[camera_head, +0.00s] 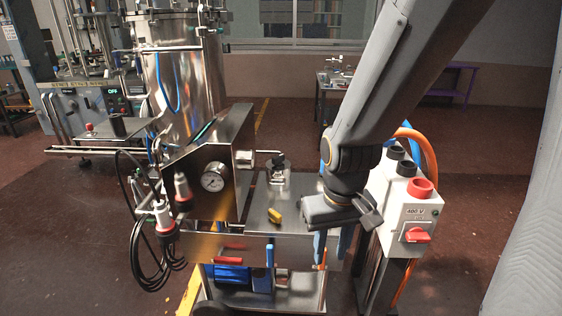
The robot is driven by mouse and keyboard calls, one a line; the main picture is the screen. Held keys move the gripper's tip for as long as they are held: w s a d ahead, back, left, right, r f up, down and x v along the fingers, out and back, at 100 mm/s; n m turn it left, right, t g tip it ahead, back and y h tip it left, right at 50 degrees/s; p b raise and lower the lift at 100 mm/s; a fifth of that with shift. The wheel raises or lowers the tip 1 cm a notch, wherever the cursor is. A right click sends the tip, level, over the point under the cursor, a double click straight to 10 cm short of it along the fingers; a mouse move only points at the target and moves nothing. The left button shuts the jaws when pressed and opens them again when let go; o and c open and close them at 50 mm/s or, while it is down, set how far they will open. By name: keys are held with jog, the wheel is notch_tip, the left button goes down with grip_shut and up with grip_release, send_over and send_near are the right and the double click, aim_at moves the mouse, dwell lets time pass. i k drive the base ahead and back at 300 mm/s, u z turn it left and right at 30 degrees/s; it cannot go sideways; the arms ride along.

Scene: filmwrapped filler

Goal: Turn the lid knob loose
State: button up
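A tall shiny metal tank (185,85) stands at the upper left, and dark clamps or knobs (219,22) sit around its lid rim near the top edge of the picture. A small metal fitting with a round top (278,166) stands on the cart's top plate. I cannot tell which of these is the lid knob. My arm comes down from the top right. My gripper (338,210) is at its lower end, over the right part of the cart top, to the right of and nearer than the fitting.
A white 400 V box (408,212) with a red switch (415,236) stands close right of my gripper. Open floor lies behind.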

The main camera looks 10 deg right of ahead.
aim_at(277, 160)
jog(key=u, duration=0.25)
jog(key=i, duration=1.15)
jog(key=z, duration=0.75)
